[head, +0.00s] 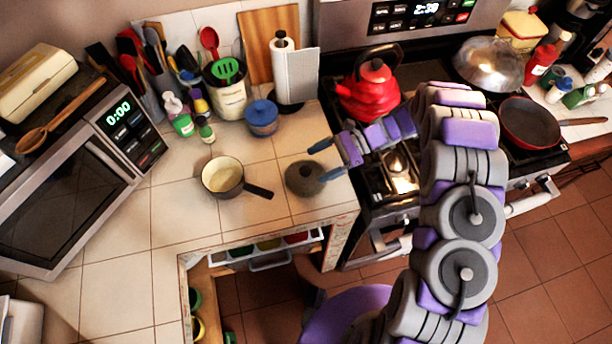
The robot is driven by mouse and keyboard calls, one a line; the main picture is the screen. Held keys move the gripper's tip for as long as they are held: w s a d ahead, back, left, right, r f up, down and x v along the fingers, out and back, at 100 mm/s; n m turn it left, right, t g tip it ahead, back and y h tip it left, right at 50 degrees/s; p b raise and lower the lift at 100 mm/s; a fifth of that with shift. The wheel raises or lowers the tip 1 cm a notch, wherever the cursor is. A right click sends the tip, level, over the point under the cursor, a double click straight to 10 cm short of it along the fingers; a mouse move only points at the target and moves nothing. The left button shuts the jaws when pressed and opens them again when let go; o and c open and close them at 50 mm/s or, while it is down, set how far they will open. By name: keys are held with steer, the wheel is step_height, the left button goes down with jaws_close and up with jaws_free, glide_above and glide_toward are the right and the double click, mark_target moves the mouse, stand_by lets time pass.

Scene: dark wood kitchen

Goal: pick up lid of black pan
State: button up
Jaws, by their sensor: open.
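A small saucepan (222,178) with a pale inside, a dark outer wall and a dark handle stands uncovered on the tiled counter. A round dark lid (302,181) lies on the counter to its right, near the tip of the pan's handle. My gripper (323,160) is open and empty, with its two blue fingertips pointing left. They show over the right edge of the lid; I cannot tell how high above it they are or whether they touch it. My purple and grey arm comes up from the lower right, in front of the stove.
A blue-lidded pot (261,120) and a paper towel holder (296,75) stand behind the lid. A red kettle (369,92) sits on the stove to the right. A microwave (75,190) stands at left. The counter left of the saucepan is clear.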

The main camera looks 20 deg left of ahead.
mark_target(300, 174)
steer(key=x, duration=0.2)
steer(key=shift+s+a+f, duration=0.1)
steer(key=shift+a, duration=0.15)
steer(key=x, duration=0.2)
steer(key=b+x, duration=0.1)
steer(key=x, duration=0.1)
steer(key=shift+d+f, duration=0.2)
steer(key=shift+f, duration=0.15)
steer(key=shift+s+a+f, duration=0.15)
steer(key=shift+s+a, duration=0.1)
steer(key=shift+a, duration=0.3)
steer(key=shift+c, duration=0.4)
steer(key=shift+d+f, duration=0.1)
steer(key=shift+d, duration=0.05)
steer(key=c, duration=1.6)
steer(key=shift+o, duration=0.2)
